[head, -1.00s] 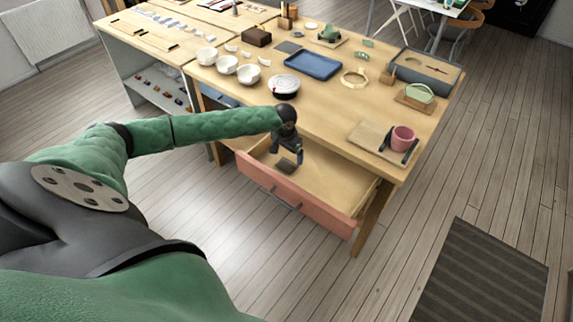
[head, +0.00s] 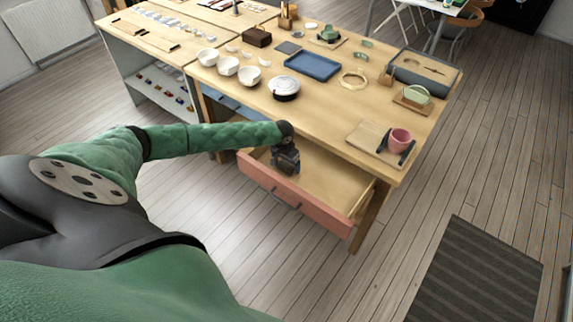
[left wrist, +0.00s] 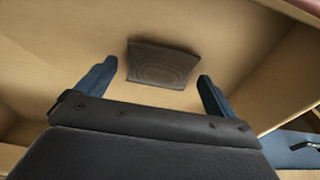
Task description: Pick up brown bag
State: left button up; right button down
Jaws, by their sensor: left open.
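The brown bag (left wrist: 163,64) shows in the left wrist view as a flat, dark grey-brown piece with faint curved lines. It lies on the floor of the open drawer (head: 325,182). My left gripper (head: 286,168) is open, reaching down into the drawer. In the left wrist view its two blue fingers (left wrist: 157,74) stand apart, one toward each side of the bag, with no visible contact. In the head view the gripper seems to cover the bag. My right gripper is not in view.
The drawer's pink front (head: 292,197) and wooden sides surround the gripper. The wooden tabletop (head: 330,115) overhangs the drawer's back. On it are white bowls (head: 228,66), a blue tray (head: 312,66) and a pink cup (head: 399,139) near the right edge.

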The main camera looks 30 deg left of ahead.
pick_arm(q)
jog(key=shift+f, duration=0.2)
jog(key=c, duration=1.2)
